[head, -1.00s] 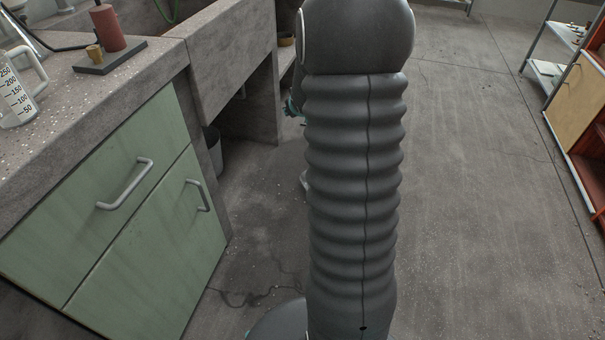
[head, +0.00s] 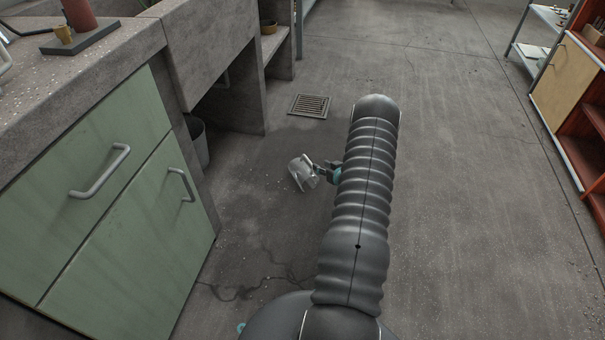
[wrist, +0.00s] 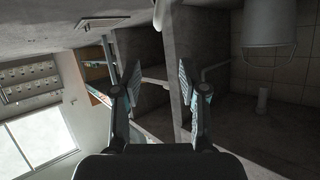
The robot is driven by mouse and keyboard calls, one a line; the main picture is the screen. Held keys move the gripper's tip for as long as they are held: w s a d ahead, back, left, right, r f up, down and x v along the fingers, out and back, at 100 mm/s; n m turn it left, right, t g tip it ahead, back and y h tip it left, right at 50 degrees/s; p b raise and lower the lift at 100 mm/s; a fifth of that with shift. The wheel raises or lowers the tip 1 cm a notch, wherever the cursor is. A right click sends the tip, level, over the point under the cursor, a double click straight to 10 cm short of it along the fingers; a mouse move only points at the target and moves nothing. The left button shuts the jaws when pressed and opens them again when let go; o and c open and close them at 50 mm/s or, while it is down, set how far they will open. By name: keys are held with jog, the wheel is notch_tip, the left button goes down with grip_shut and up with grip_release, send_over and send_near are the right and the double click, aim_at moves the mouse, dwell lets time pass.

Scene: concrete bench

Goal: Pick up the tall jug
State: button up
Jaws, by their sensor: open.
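The tall clear jug is almost wholly out of the head view. Only what looks like its pale handle (head: 4,60) shows at the left edge, on the bench top. My gripper (wrist: 160,88) is open in the wrist view, with nothing between its two fingers. In the head view it is mostly hidden beside my dark arm. A pale object (head: 303,172) shows next to a teal part there; I cannot tell whether it is part of my arm or a separate thing.
The concrete bench (head: 118,58) with green cabinet doors (head: 130,215) stands on the left. A red cylinder (head: 79,14) and small brass piece (head: 64,34) stand on a dark plate. A bin (head: 198,140) sits under the bench. The floor (head: 460,200) on the right is clear.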

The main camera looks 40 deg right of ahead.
jog(key=f, duration=0.1)
send_near(306, 157)
jog(key=w+f, duration=0.1)
jog(key=w+f+b, duration=0.1)
jog(key=w, duration=0.1)
jog(key=shift+w+d+f, duration=0.15)
jog(key=shift+w+f, duration=0.05)
jog(key=shift+f, duration=0.2)
jog(key=shift+r+b+x, duration=0.15)
jog(key=shift+x, duration=1.25)
jog(key=shift+r+b+x, duration=0.15)
jog(key=shift+x, duration=1.25)
jog(key=shift+w, duration=0.1)
grip_shut()
